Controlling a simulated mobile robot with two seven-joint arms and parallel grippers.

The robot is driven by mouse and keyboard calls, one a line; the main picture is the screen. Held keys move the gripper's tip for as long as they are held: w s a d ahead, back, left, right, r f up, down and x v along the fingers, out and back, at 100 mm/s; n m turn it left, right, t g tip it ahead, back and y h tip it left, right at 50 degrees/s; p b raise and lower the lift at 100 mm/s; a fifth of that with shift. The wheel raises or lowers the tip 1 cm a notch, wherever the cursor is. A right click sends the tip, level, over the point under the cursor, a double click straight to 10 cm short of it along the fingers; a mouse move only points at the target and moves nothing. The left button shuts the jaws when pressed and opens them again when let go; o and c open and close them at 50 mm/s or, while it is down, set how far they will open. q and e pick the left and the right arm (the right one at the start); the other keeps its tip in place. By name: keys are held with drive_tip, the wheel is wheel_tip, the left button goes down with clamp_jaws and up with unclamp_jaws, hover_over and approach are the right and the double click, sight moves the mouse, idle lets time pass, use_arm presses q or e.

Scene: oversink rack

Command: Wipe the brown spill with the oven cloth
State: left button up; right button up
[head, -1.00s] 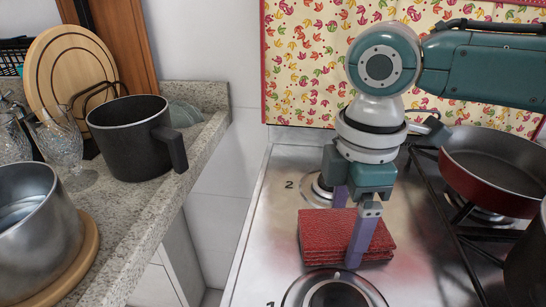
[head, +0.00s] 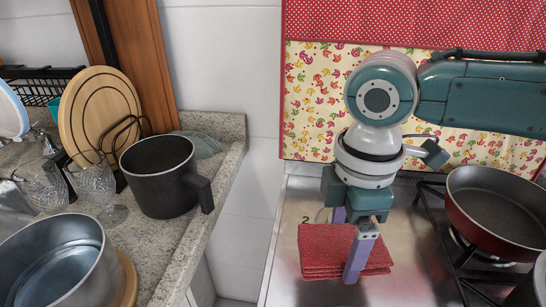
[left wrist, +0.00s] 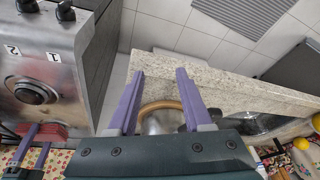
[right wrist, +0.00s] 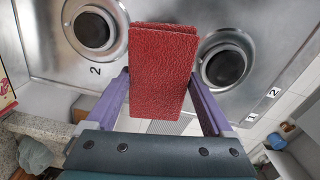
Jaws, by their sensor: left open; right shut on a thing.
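The oven cloth (head: 328,246) is a folded stack of red textured cloth. My right gripper (head: 348,248) is shut on it, one finger on each side, over the stove's left part. In the right wrist view the cloth (right wrist: 160,75) fills the space between the fingers; whether it touches the stove top is unclear. My left gripper (left wrist: 159,75) is open and empty, with the counter edge and floor beyond its fingers. It is out of the head view. I see no brown spill in any view; the cloth and arm hide part of the stove.
The steel stove top (head: 400,290) has burners beside the cloth, one of them (right wrist: 92,28) near the mark 2. A red pan (head: 497,205) sits on the right. On the left counter stand a black pot (head: 160,185), a steel pot (head: 60,265), glasses and a round board (head: 95,110).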

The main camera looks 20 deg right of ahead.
drive_tip(key=shift+r+p, duration=1.35)
